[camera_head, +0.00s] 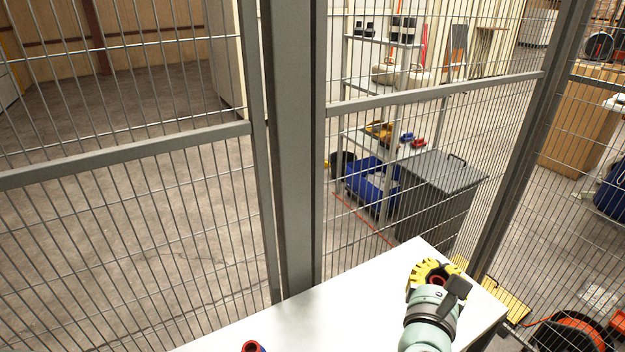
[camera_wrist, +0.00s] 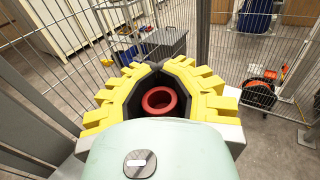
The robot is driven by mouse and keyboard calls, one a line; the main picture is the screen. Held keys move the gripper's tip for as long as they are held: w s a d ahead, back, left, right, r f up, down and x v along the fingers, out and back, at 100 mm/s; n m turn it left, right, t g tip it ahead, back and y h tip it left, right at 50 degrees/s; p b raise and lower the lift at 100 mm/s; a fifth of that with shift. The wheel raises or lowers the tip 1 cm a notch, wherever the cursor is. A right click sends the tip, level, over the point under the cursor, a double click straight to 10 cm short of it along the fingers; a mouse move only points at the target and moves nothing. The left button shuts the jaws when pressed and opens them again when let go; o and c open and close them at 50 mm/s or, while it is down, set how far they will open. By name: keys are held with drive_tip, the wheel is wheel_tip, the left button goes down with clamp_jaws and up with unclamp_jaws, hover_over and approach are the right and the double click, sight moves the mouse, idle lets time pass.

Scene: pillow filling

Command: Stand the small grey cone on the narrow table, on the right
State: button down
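My gripper (camera_head: 434,268) is low over the right part of the narrow white table (camera_head: 330,312). In the wrist view its yellow, dark-lined fingers (camera_wrist: 157,72) curve in from both sides and come together at the far end.
A red-topped thing with blue sides (camera_head: 253,347) stands on the table at the bottom picture edge. A mesh fence (camera_head: 297,150) runs close behind the table. The table top between that thing and my gripper is clear. An orange cable reel (camera_head: 570,333) lies on the floor at right.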

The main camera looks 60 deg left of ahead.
drive_tip(key=s+f+n+g+y+b, duration=0.1)
drive_tip(key=s+n+g+y, duration=0.1)
drive_tip(key=s, duration=0.7)
drive_tip(key=w+a+f+b, duration=0.1)
drive_tip(key=w+a+f, duration=0.1)
drive_tip(key=w+a, duration=0.2)
drive_tip(key=w+a+f+b, duration=0.1)
drive_tip(key=w+a+f, duration=0.2)
drive_tip(key=w, duration=0.5)
drive_tip(key=shift+w+a+f+y, duration=0.25)
drive_tip(key=shift+a+y, duration=0.15)
drive_tip(key=shift+a, duration=0.25)
drive_tip(key=shift+r, duration=0.1)
drive_tip(key=c, duration=1.1)
unclamp_jaws()
drive_tip(key=shift+c, duration=0.2)
